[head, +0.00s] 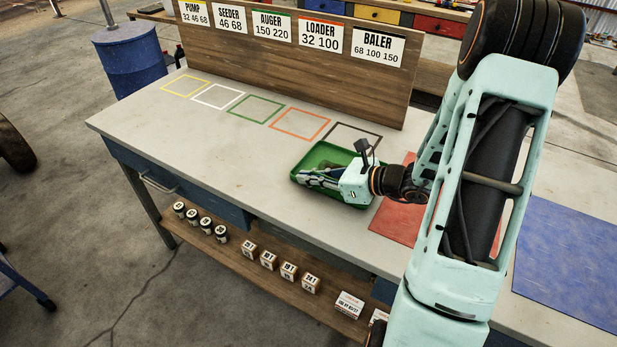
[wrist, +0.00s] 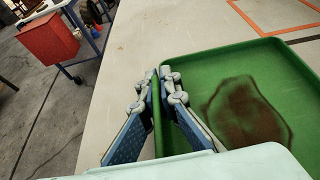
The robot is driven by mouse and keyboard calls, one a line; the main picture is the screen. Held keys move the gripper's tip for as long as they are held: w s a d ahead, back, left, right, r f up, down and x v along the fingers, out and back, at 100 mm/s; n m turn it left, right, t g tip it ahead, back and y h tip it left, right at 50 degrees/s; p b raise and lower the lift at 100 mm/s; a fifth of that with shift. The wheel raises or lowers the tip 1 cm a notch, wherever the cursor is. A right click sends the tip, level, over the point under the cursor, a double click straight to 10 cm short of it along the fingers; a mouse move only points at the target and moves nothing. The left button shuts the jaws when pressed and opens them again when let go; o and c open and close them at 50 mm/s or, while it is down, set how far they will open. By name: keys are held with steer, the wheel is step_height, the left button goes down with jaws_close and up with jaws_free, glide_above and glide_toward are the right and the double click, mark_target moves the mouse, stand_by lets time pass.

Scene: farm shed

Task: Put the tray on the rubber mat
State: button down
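The green tray (head: 335,151) lies on the grey workbench, just left of a red mat (head: 397,218). In the wrist view the tray (wrist: 206,71) is empty but for a dark brown stain on its floor. My gripper (head: 308,179) reaches over the tray to its left wall. In the wrist view my gripper (wrist: 158,88) has one finger on each side of that wall, closed onto it. A blue mat (head: 568,256) lies farther right on the bench. Which of the two mats is the rubber one I cannot tell. My arm hides part of the red mat.
A board with labels (head: 290,55) stands along the bench's back. Several coloured outline squares (head: 256,109) are in front of it. Small cans (head: 206,225) and boxes (head: 289,270) sit on the lower shelf (head: 240,270). The bench's left part is clear.

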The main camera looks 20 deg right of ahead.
steer(key=shift+f, duration=0.1)
steer(key=c, duration=2.6)
jaws_free()
steer(key=shift+f, duration=0.1)
steer(key=shift+c, duration=0.2)
steer(key=o, duration=0.5)
